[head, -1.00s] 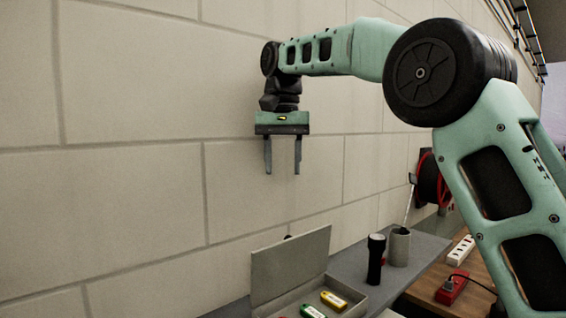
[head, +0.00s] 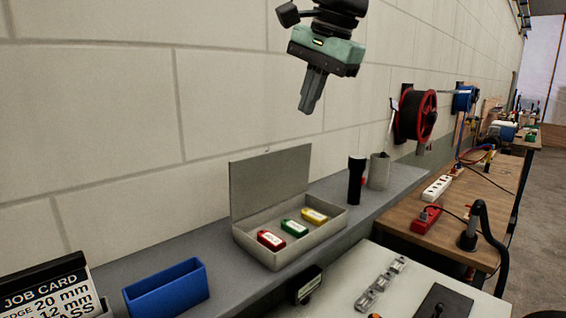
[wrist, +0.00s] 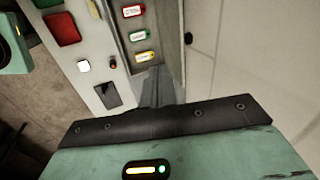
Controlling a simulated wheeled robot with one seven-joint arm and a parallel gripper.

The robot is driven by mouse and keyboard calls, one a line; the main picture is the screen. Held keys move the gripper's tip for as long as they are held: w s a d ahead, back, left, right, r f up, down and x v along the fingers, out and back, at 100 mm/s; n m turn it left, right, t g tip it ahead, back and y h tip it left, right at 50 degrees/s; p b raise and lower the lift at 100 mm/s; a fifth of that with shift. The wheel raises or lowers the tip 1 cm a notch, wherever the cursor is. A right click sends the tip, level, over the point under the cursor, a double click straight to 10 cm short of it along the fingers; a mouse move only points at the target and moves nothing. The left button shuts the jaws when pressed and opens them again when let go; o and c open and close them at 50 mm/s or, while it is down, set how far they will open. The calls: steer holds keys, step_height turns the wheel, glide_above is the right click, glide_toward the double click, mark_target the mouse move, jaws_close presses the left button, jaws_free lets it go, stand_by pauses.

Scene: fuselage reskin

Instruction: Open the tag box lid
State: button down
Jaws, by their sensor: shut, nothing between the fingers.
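The tag box (head: 268,252) is a grey box on the grey shelf, and its lid (head: 270,181) stands raised, tilted back toward the wall. Inside lie a red tag (head: 271,239), a green tag (head: 294,228) and a yellow tag (head: 314,216). My gripper (head: 308,108) hangs in the air above the box and lid, pointing down, touching neither. Its fingers are shut together and empty. In the wrist view the shut fingers (wrist: 156,88) show near the red (wrist: 133,10), green (wrist: 140,35) and yellow (wrist: 145,56) tags far below.
A black flashlight (head: 356,180) and a grey cup (head: 379,171) stand right of the box. A blue bin (head: 167,293) and a job card (head: 48,291) are at the left. The block wall (head: 110,120) runs close behind the shelf (head: 222,273).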

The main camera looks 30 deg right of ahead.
mark_target(274, 151)
steer(key=w+a+f+m+p, duration=0.1)
steer(key=w+f+p, duration=0.3)
steer(key=f, duration=0.6)
steer(key=shift+w+a+t, duration=0.3)
steer(key=shift+w+a, duration=0.2)
steer(key=shift+w, duration=0.5)
steer(key=shift+w+a+r+p, duration=0.1)
steer(key=shift+w+a+p, duration=0.2)
steer(key=shift+w, duration=0.4)
steer(key=shift+w+a+r+p, duration=0.15)
steer(key=shift+w+p, duration=0.2)
steer(key=shift+w, duration=0.3)
